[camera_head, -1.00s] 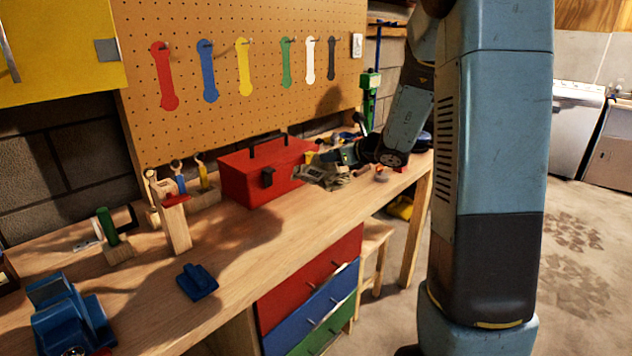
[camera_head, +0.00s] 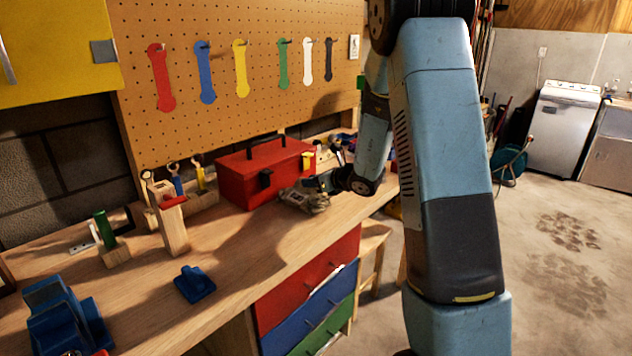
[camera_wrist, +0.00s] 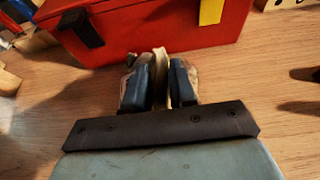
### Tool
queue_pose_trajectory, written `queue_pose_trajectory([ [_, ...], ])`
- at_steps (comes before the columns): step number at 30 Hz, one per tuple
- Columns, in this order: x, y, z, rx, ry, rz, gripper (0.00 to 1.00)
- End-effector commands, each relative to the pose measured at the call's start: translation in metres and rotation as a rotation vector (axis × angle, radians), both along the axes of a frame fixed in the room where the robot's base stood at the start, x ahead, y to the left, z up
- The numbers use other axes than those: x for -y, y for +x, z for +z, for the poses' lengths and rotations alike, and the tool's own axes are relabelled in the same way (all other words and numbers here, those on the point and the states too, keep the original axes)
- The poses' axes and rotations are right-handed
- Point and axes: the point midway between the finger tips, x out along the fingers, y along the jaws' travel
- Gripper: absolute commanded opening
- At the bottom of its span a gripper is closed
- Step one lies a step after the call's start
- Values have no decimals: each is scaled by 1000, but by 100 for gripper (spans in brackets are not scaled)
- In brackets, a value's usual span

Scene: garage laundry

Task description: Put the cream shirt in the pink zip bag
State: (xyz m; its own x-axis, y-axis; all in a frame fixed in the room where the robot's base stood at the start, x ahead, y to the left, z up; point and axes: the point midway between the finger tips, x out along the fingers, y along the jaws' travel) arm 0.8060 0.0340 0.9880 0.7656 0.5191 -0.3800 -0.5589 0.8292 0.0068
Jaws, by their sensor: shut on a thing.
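My gripper (camera_head: 314,187) is over the workbench, just in front of the red toolbox. It is shut on a small crumpled cream-beige cloth, which looks like the cream shirt (camera_head: 305,200). In the wrist view a narrow cream strip of the shirt (camera_wrist: 160,68) shows between the two dark fingers, with tan patches beside them. I cannot tell whether the cloth touches the bench top. No pink zip bag shows in either view.
The red toolbox (camera_head: 268,173) stands close behind my gripper on the wooden workbench (camera_head: 245,245). Wooden holders and a wooden block (camera_head: 172,228) stand left, with a blue piece (camera_head: 194,284) near the front edge. Open floor lies right, before a white washer (camera_head: 560,130).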

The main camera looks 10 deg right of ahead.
Motion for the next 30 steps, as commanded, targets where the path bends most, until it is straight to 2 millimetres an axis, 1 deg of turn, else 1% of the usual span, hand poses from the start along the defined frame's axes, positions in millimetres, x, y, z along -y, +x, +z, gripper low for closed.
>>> queue_pose_trajectory([
  [2,0,0,0,0,0,0,0],
  [3,0,0,0,-1,-1,0,27],
  [10,0,0,0,-1,-1,0,49],
  [11,0,0,0,-1,-1,0,51],
  [18,1,-1,1,-1,-1,-1,51],
  [22,6,-7,4,0,-1,-2,51],
  [26,16,-21,11,0,-1,-4,51],
  [30,30,-42,22,1,0,-3,51],
])
